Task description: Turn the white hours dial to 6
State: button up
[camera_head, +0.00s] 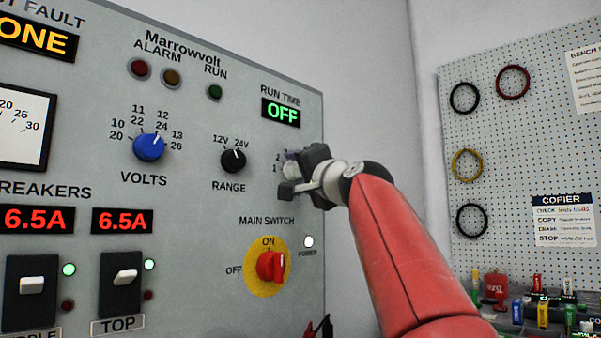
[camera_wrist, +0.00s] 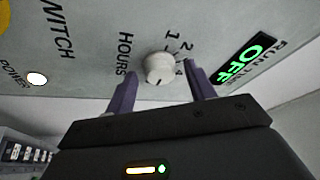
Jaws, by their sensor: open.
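The white hours dial (camera_wrist: 157,67) is a round knob on the grey panel, beside the word HOURS. The marks 1, 2 and 4 show around it in the wrist view; other marks are hidden. A small dark line shows on its near side, and I cannot tell its exact setting. My gripper (camera_wrist: 160,76) is open, with one purple finger on each side of the dial and visible gaps between. In the head view my gripper (camera_head: 296,172) is at the panel and covers most of the dial. The run time display (camera_head: 282,112) reads OFF.
The black range knob (camera_head: 233,160) and blue volts knob (camera_head: 149,147) are left of my gripper. A pegboard (camera_head: 510,150) with cable loops hangs on the right wall. Small coloured items crowd the lower right.

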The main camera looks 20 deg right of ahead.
jog(key=b+v, duration=0.4)
jog(key=v, duration=0.3)
jog(key=shift+s+b, duration=0.35)
jog(key=shift+s, duration=0.1)
